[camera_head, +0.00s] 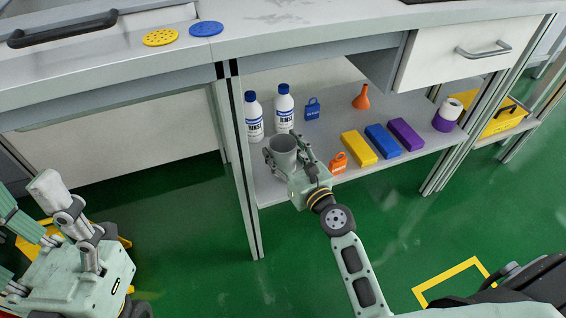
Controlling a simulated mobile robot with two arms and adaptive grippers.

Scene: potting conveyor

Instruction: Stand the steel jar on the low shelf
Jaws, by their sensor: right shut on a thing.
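The steel jar (283,147) is a grey open cylinder, upright, with its open mouth facing up. My right gripper (279,160) is shut around the jar at the front left part of the low shelf (352,113). Whether the jar's base touches the shelf cannot be told, as the gripper hides it.
Two white rinse bottles (254,117) stand behind the jar. A blue padlock (312,109), an orange funnel (361,97), an orange padlock (338,163), yellow, blue and purple blocks (381,141) and a purple-and-white roll (447,115) share the shelf. A table leg (243,170) is left of the gripper.

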